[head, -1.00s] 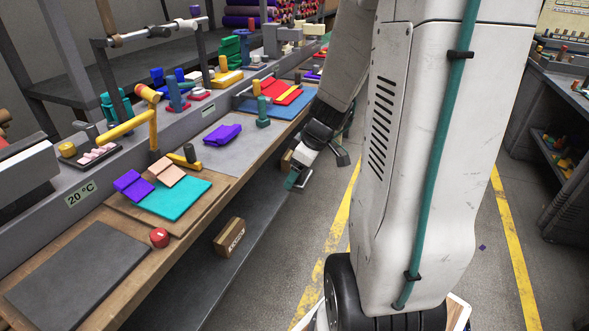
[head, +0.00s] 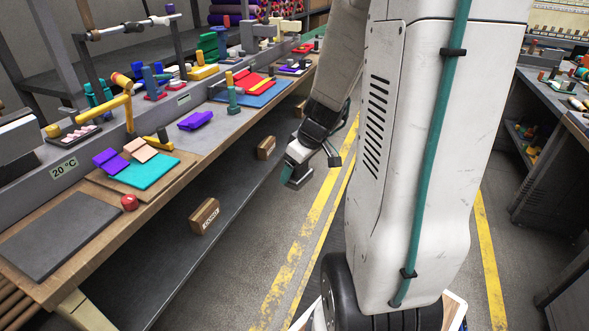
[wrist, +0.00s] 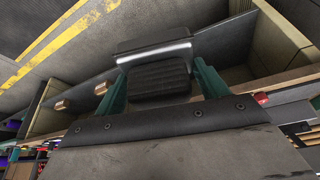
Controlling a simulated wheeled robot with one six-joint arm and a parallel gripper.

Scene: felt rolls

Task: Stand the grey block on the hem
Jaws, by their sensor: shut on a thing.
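My gripper (head: 291,174) hangs over the aisle floor, to the right of the bench and apart from it. In the wrist view its green fingers (wrist: 160,84) are shut on a dark grey block (wrist: 153,47) with a bright metal edge. The block (head: 298,180) shows only as a small dark shape in the head view. Folded felt pieces lie on the bench: purple (head: 109,161) and peach (head: 139,149) on a teal sheet (head: 147,173), another purple (head: 195,120), and a red one (head: 252,82) on blue. I cannot tell which edge is the hem.
A dark slab (head: 58,235) and a red knob (head: 129,202) lie at the bench's near end. Brown boxes (head: 204,216) stand on the lower shelf. The yellow-striped aisle floor (head: 285,268) is clear.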

